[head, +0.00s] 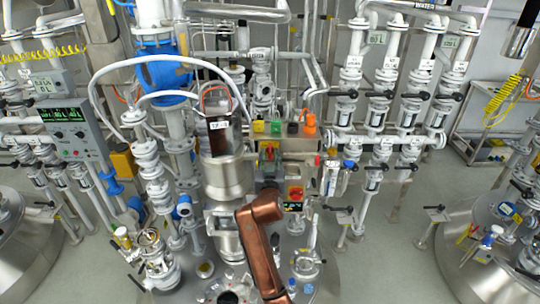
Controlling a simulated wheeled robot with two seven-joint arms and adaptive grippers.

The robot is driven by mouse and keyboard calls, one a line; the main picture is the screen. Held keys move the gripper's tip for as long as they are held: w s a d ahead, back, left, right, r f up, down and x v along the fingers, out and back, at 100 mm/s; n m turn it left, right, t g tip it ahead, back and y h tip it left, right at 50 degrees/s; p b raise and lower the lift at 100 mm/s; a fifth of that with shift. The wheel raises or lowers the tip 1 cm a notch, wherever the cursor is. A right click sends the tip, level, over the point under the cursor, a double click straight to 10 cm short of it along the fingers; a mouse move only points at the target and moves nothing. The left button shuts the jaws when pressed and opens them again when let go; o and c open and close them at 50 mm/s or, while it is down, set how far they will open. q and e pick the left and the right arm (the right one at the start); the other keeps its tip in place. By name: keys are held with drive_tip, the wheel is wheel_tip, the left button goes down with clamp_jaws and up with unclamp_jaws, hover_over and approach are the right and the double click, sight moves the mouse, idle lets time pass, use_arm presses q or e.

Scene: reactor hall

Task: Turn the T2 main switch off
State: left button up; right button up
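A red rotary switch on a yellow plate (295,193) is on the front of a grey box, right of the picture's middle. I take it for the main switch; its lettering is too small to read. A white label (219,125) on the vessel column to its left is hard to read, perhaps T2. My copper-coloured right arm rises from the bottom edge. The dark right gripper (268,184) appears just left of the switch, seemingly apart from it. Its fingers are too small and dark to show whether they are open. My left gripper is not in view.
Pipes and a blue valve (165,75) crowd the left. A control panel (68,130) stands further left. Valve pipes (378,105) stand to the right. Open floor lies right of the vessel.

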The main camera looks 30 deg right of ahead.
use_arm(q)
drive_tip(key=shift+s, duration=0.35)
use_arm(e)
drive_tip(key=shift+c, duration=0.5)
clamp_jaws()
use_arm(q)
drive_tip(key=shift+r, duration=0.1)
